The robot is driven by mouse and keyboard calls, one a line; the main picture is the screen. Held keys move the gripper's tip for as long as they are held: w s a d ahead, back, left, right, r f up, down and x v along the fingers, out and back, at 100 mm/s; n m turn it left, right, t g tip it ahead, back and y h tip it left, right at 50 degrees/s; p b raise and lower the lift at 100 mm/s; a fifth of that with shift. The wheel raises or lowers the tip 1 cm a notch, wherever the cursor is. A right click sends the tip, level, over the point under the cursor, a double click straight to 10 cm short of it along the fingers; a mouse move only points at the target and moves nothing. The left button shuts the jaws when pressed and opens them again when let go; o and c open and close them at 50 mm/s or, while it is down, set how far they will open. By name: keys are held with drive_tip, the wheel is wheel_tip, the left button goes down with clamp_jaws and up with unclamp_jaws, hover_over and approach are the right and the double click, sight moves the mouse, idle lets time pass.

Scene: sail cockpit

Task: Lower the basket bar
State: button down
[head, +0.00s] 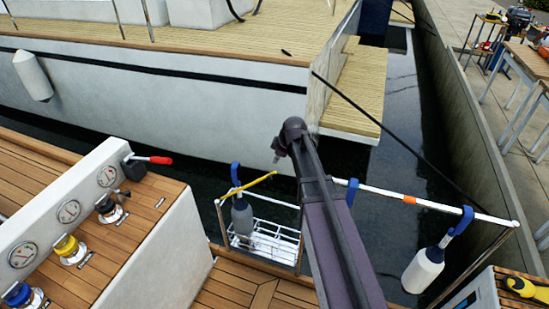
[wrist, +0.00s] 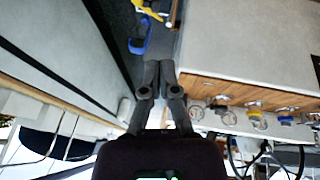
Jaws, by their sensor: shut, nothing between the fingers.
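The yellow basket bar (head: 250,184) slants up to the right from the left post of the white wire basket (head: 268,250). Its right end stands free, above the basket's top rail. A yellow piece that looks like the bar also shows at the top of the wrist view (wrist: 152,11). A grey fender (head: 242,217) with a blue hook stands in the basket. My gripper (head: 277,156) is beyond and above the bar's raised end, apart from it as far as I can tell. In the wrist view my gripper (wrist: 160,64) has its fingers together and empty. My arm hides part of the basket's right side.
A white rail (head: 455,210) runs right from my arm, with a blue hook (head: 351,192) and a hanging fender (head: 422,271). A white cockpit wall (head: 165,245) with winches stands left. A neighbouring hull (head: 170,105) lies beyond the dark water. The air above the basket is clear.

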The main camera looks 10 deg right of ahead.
drive_tip(key=shift+s+d+r, duration=0.15)
drive_tip(key=shift+s+r, duration=0.05)
drive_tip(key=shift+r, duration=0.2)
